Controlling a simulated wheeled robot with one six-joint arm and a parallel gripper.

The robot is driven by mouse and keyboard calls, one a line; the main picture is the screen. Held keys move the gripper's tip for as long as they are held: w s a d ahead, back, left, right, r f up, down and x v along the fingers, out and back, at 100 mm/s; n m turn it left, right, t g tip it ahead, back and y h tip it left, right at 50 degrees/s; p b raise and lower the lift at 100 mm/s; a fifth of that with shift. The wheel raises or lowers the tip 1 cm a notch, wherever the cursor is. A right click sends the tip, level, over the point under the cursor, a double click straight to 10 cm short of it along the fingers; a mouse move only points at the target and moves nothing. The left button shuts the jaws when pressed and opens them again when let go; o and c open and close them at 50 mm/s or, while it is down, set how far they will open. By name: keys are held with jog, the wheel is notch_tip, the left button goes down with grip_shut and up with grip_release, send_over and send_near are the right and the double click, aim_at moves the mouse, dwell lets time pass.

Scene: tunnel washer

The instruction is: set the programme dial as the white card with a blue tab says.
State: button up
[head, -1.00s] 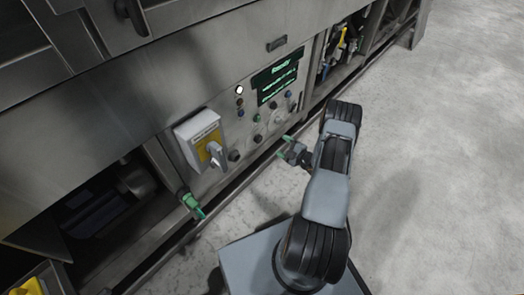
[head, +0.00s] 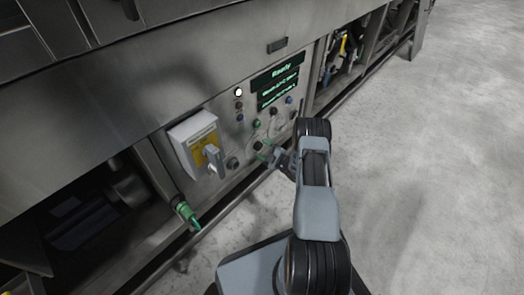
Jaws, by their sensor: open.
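The control panel (head: 246,120) of the washer carries a dark screen (head: 276,87) with green text reading "Ready" at the top. Several small knobs and buttons sit below and beside the screen. One dark knob (head: 258,146) is close to my gripper (head: 265,151); I cannot tell which control is the programme dial or where it points. No white card with a blue tab can be made out.
A grey and yellow switch box (head: 194,143) with a large handle juts out left of the knobs. A green-ended pipe fitting (head: 187,214) sticks out below it. An open bay with hoses (head: 342,44) lies to the right. The concrete floor (head: 420,170) is clear.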

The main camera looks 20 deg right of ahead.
jog(key=shift+x, duration=0.8)
jog(key=shift+c, duration=0.4)
jog(key=shift+s, duration=0.1)
jog(key=c, duration=0.8)
jog(key=shift+d, duration=0.15)
jog(key=shift+c, duration=0.2)
